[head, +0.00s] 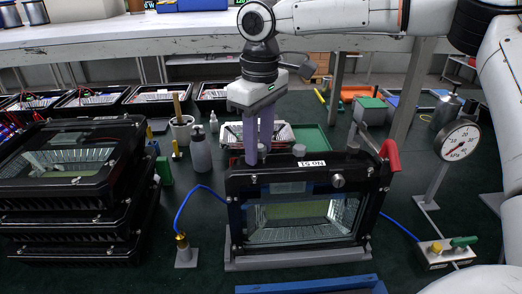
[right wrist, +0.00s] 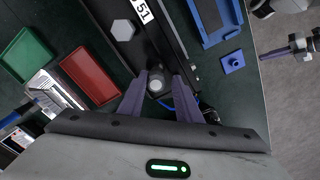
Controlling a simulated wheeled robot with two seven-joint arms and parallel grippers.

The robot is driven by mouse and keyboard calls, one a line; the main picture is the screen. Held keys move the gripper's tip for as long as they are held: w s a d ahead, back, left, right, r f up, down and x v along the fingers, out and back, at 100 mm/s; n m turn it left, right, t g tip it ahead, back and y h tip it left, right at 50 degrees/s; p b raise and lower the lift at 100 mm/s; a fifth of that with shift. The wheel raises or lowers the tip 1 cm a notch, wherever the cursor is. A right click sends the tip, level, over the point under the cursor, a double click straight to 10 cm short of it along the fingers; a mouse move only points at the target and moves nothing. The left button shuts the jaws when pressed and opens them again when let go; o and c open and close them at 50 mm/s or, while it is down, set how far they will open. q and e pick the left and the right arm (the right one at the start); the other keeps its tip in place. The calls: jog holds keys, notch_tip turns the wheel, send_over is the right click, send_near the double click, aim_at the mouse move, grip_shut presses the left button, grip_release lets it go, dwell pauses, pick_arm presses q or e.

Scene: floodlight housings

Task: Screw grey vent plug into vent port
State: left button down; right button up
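The black floodlight housing (head: 232,215) labelled "No 51" stands upright in a grey holder. My right gripper (head: 257,158) points down at the left part of its top edge, with two purple fingers. In the right wrist view the fingertips (right wrist: 159,78) stand on either side of a small round grey part (right wrist: 156,85) with a dark ring around it. It may be the vent plug at the port; I cannot tell whether the fingers touch it. The fingers mostly hide this place in the head view. A grey hexagonal part (head: 299,150) sits farther right on the top edge.
A red-handled clamp (head: 390,155) is at the housing's right end. A pressure gauge (head: 457,141) stands to the right. A blue hose (head: 203,190) runs left to a brass fitting (head: 182,241). Stacked housings (head: 75,215) stand at left. A blue tray (head: 310,286) lies in front.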

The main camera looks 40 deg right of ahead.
jog(key=shift+s+d+f, duration=0.1)
jog(key=shift+s+f, duration=0.05)
jog(key=shift+f, duration=0.4)
jog(key=shift+s+d+f, duration=0.1)
jog(key=shift+s+f, duration=0.05)
jog(key=shift+f, duration=0.35)
jog(key=m, duration=0.3)
jog(key=shift+m, duration=0.3)
grip_shut()
jog(key=m, duration=0.4)
jog(key=shift+m, duration=0.3)
jog(key=o, duration=0.6)
grip_release()
jog(key=shift+w+f+m, duration=0.2)
jog(key=shift+f+m, duration=0.05)
jog(key=shift+m, duration=0.25)
jog(key=shift+c, duration=0.2)
jog(key=o, duration=0.3)
jog(key=shift+w+g, duration=0.15)
jog(key=shift+g, duration=0.15)
jog(key=shift+o, duration=1.2)
jog(key=shift+d+r, duration=0.1)
jog(key=shift+d, duration=0.1)
